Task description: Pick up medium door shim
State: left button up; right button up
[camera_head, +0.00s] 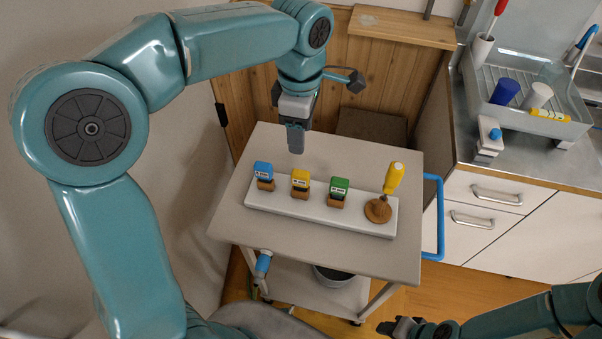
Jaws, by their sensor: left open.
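Three small labelled blocks with brown lower parts stand in a row on a white board (350,220): a blue-topped block (263,170), a yellow-topped block (300,181) and a green-topped block (339,188). Their labels are too small to read, so I cannot tell which is the medium door shim. My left gripper (296,143) is open, points down and is above and behind the row, nearest the blue and yellow blocks, apart from them. My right gripper (398,326) is low at the bottom edge, away from the table; its jaws are unclear.
A yellow-handled tool (394,178) stands on a round brown base (378,210) at the board's right end. The cart top (300,248) is clear around the board, with a blue handle (437,215) on its right. A counter holds a dish rack (535,120) with cups.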

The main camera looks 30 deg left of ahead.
aim_at(301, 172)
pick_arm(q)
jog(key=f, duration=1)
jog(key=shift+s+f, duration=0.2)
jog(key=shift+s, duration=0.05)
jog(key=f, duration=0.5)
jog(key=shift+w+a+p, duration=0.15)
jog(key=shift+w+p, duration=0.15)
jog(key=shift+p, duration=0.05)
jog(key=shift+w+f, duration=0.2)
jog(key=shift+f, duration=0.3)
jog(key=shift+s+r, duration=0.1)
jog(key=shift+s, duration=0.05)
jog(key=c, duration=0.6)
grip_shut()
